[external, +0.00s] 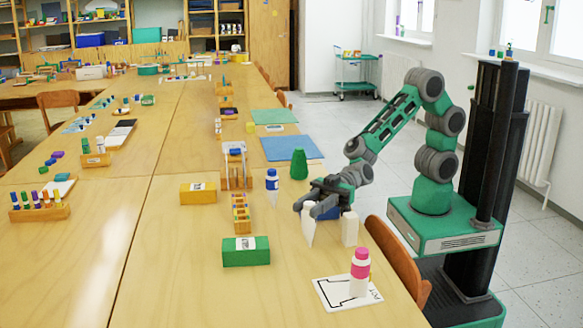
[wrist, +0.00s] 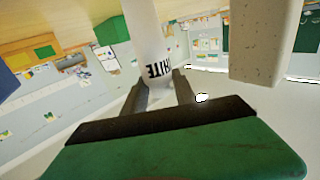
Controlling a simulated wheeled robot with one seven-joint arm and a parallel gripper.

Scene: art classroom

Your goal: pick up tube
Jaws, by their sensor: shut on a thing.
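A white tube (external: 308,228) stands roughly upright at my gripper (external: 312,200), near the right side of the long table. In the wrist view the white tube (wrist: 147,32) with black lettering, partly readable as "ITE", runs between the two dark fingers of my gripper (wrist: 160,88). The fingers are closed on it. In the external view my gripper hides the tube's upper part. I cannot tell whether its lower end touches the table.
A white block (external: 350,229) stands close right of the tube. A blue object (external: 328,213) is partly hidden behind my gripper. A green bottle (external: 299,164), a blue-capped bottle (external: 272,187), a green box (external: 246,252) and a pink-capped bottle (external: 360,272) stand around.

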